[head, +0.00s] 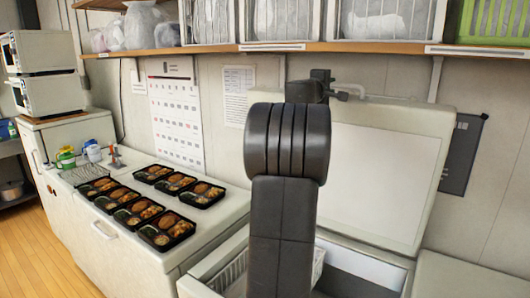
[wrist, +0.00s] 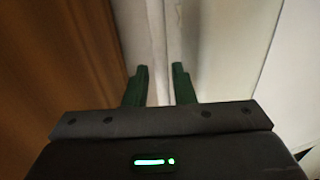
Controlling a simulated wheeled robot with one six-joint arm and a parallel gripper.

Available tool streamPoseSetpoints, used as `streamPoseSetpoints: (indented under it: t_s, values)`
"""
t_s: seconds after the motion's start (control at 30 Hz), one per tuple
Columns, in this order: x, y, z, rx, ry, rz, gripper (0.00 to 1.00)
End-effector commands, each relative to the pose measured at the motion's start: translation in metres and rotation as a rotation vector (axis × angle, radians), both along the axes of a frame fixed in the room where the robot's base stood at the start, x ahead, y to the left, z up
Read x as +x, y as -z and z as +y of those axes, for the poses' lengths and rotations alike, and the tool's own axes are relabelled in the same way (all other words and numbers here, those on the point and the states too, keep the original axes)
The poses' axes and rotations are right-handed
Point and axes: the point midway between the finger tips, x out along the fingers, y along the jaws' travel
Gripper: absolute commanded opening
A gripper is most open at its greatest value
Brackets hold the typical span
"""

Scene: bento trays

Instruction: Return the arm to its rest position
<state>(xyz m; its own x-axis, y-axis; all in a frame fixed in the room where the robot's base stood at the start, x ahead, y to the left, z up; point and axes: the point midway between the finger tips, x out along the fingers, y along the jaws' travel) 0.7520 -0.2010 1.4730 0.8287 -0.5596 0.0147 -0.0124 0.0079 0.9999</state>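My arm (head: 285,190) stands upright in the middle of the head view, with a thick dark joint at its top. The gripper does not show in the head view. In the wrist view, my gripper (wrist: 161,84) has two dark green fingers spread apart, with nothing between them. Behind the fingers are pale vertical panels and a strip of wooden floor at the left. The fingers appear clear of these surfaces.
Several filled bento trays (head: 169,231) lie on the white counter (head: 225,215) at left. An open chest freezer (head: 385,180) with a raised lid stands behind my arm. A shelf (head: 300,47) with bins runs above. Wooden floor (head: 45,255) is clear at lower left.

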Motion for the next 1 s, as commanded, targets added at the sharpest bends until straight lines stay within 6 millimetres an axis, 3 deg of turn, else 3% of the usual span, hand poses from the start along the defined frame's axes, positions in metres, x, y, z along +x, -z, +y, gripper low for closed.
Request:
streamPoseSetpoints:
  t_s: [0.2,0.4,1.0]
  values:
    - [-0.029,0.003,0.02,0.0,-0.001,-0.001,0.23]
    - [-0.047,0.002,0.032,0.0,-0.001,0.0,0.23]
    - [-0.054,0.004,0.035,0.004,0.003,0.004,0.23]
